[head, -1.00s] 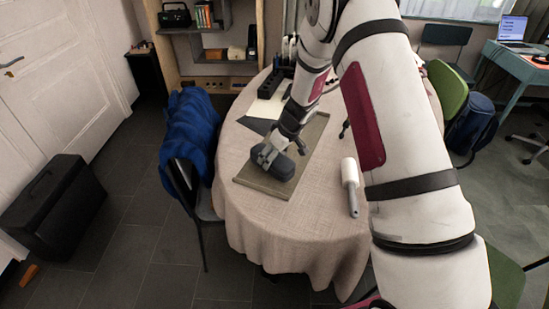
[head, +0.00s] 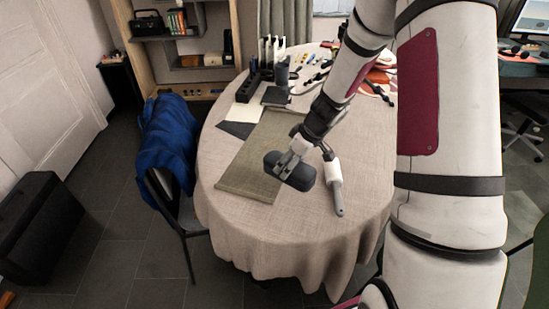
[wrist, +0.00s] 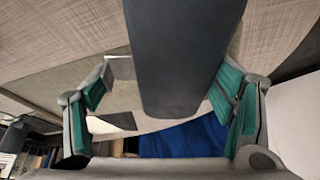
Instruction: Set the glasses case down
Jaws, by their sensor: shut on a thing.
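The glasses case (head: 291,172) is dark grey with rounded ends. My gripper (head: 294,158) is shut on it, above the front part of the round table (head: 225,208). In the wrist view the glasses case (wrist: 182,55) runs between the green-padded fingers of my gripper (wrist: 165,100). In the head view the case overlaps the right edge of the olive-grey mat (head: 240,180). Whether it touches the table or hangs above it is hard to tell.
A white roller with a grey handle (head: 337,196) lies just right of the case. A black organiser (head: 247,88), papers (head: 243,115) and cables stand farther back. A chair with a blue garment (head: 168,143) is at the left. Bare cloth lies in front.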

